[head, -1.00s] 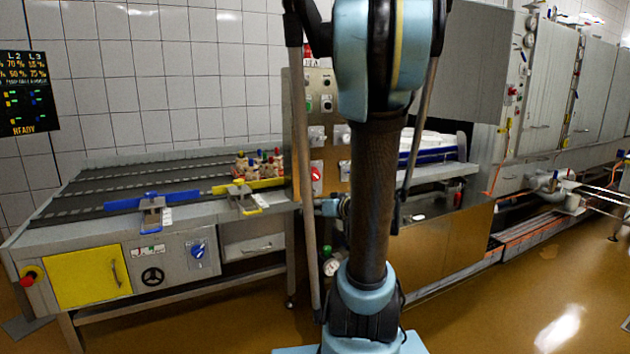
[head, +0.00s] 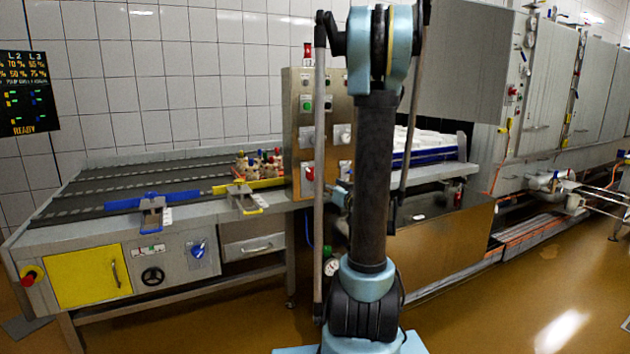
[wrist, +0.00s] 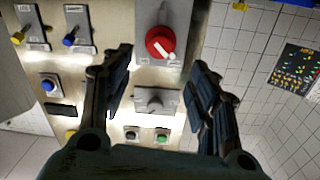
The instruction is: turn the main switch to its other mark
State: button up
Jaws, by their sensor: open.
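The main switch is a round red knob (wrist: 160,43) with a white pointer bar on a grey plate in the wrist view. The bar slants toward the lower right of that picture. The marks on the plate are too small to read. In the head view, the red of the switch (head: 309,173) shows low on the control panel, partly hidden by my arm. My gripper (wrist: 161,57) is open, with one finger on each side of the knob in the picture. I see nothing between the fingers and cannot tell how far they are from the panel.
The control panel (head: 291,120) carries other controls close by: a grey knob (wrist: 154,100), a blue button (wrist: 49,85), and yellow and blue (wrist: 70,40) levers. A conveyor table (head: 90,212) stands to the left. The tiled wall (head: 200,70) is behind.

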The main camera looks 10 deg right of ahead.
aim_at(317, 177)
jog(key=x, duration=1.2)
jog(key=shift+w+a, duration=0.1)
jog(key=shift+w, duration=0.05)
